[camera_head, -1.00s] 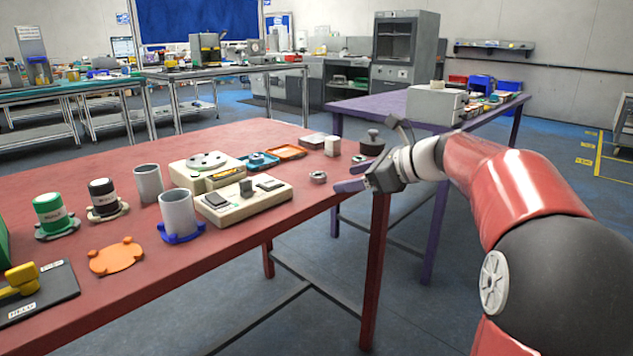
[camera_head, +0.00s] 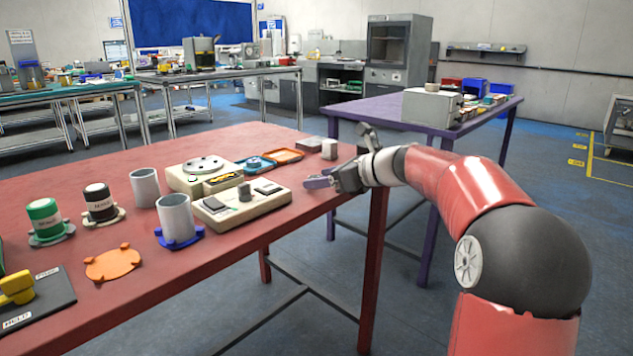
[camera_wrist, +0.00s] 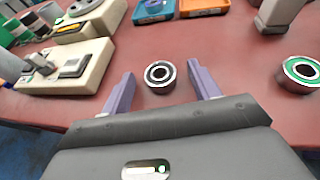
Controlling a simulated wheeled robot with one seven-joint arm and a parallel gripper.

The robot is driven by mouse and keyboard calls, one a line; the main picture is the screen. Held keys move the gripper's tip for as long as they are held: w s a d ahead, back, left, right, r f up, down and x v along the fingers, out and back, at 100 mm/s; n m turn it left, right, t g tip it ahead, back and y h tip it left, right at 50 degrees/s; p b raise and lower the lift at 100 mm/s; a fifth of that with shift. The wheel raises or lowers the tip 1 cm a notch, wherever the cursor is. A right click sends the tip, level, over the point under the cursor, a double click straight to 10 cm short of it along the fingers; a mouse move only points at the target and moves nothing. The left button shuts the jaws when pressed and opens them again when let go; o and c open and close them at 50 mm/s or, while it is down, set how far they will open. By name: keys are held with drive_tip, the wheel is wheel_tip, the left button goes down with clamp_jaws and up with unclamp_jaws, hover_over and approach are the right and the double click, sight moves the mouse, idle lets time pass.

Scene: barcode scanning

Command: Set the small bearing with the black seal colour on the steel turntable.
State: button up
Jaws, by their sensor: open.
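The small bearing with the black seal (camera_wrist: 160,76) lies flat on the red table in the wrist view. My gripper (camera_wrist: 159,73) is open, with its purple fingertips on either side of the bearing and a gap on each side. In the head view my gripper (camera_head: 318,182) is low over the table's right edge and hides the bearing. The steel turntable (camera_head: 204,163) is a pale disc on a beige box, left of my gripper. It partly shows at the top left of the wrist view (camera_wrist: 82,7).
A green-sealed bearing (camera_wrist: 302,72) lies to the right. A beige control box (camera_head: 240,205) stands between my gripper and the turntable's near side. Blue (camera_head: 254,164) and orange (camera_head: 285,156) trays and a grey block (camera_head: 329,149) lie behind. Cups stand to the left.

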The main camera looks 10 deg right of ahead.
drive_tip(key=c, duration=1.2)
drive_tip(key=shift+o, duration=0.2)
